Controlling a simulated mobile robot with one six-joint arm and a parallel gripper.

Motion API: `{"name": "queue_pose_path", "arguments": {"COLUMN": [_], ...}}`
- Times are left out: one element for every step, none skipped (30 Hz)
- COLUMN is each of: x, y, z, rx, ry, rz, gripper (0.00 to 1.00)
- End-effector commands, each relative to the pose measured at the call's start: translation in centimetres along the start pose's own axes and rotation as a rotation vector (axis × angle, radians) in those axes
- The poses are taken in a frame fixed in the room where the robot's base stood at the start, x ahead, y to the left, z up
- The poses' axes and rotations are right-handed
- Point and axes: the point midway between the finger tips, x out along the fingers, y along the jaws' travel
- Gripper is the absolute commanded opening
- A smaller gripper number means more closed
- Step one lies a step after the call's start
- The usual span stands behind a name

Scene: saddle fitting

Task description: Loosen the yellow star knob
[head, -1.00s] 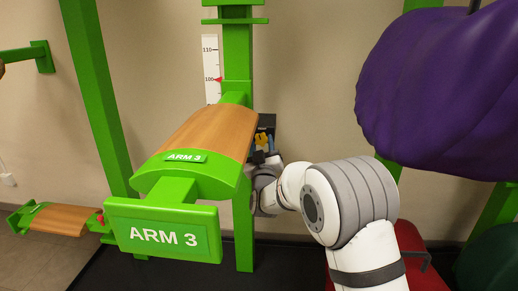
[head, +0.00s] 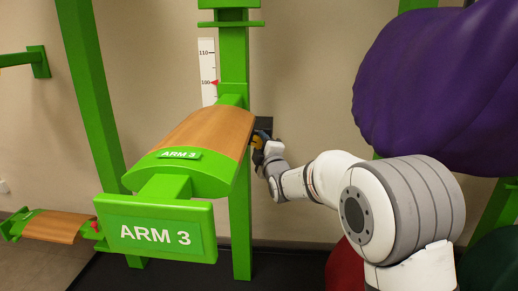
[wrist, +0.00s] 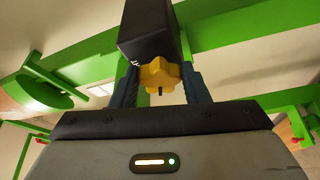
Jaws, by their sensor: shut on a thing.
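The yellow star knob (wrist: 159,76) shows in the wrist view on the end of a black block (wrist: 150,32) beside the green frame. My gripper (wrist: 160,88) has its two dark fingers on either side of the knob and is shut on it. In the head view my gripper (head: 262,142) reaches behind the right edge of the wooden-topped ARM 3 (head: 205,132). The knob itself is too small and covered to make out clearly there.
A green upright post (head: 240,215) stands behind ARM 3, with a height scale (head: 207,70) beside it. A big purple saddle-like shape (head: 430,90) hangs at the right above my arm. A lower wooden arm (head: 58,224) sits at the far left.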

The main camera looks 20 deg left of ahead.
Motion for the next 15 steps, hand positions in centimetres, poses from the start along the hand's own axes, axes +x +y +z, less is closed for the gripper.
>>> {"name": "queue_pose_path", "arguments": {"x": [0.02,0.03,0.03,0.03,0.03,0.03,0.03,0.03,0.04,0.04,0.05,0.05,0.05,0.05,0.05], "y": [0.19,0.22,0.28,0.28,0.30,0.28,0.27,0.26,0.27,0.28,0.32,0.33,0.35,0.35,0.35], "z": [-0.25,-0.26,-0.28,-0.30,-0.32,-0.33,-0.33,-0.33,-0.35,-0.36,-0.39,-0.40,-0.42,-0.42,-0.44], "rx": [-0.043,-0.067,-0.100,-0.126,-0.149,-0.179,-0.202,-0.222,-0.249,-0.269,-0.287,-0.311,-0.326,-0.342,-0.360], "ry": [0.005,0.005,0.005,0.005,0.006,0.006,0.005,0.005,0.005,0.006,0.006,0.006,0.006,0.006,0.006], "rz": [-0.013,-0.023,-0.036,-0.047,-0.056,-0.070,-0.079,-0.089,-0.100,-0.108,-0.115,-0.125,-0.131,-0.139,-0.146], "gripper": [0.19,0.19,0.19,0.19,0.19,0.19,0.19,0.19,0.19,0.19,0.19,0.19,0.19,0.19,0.19]}}
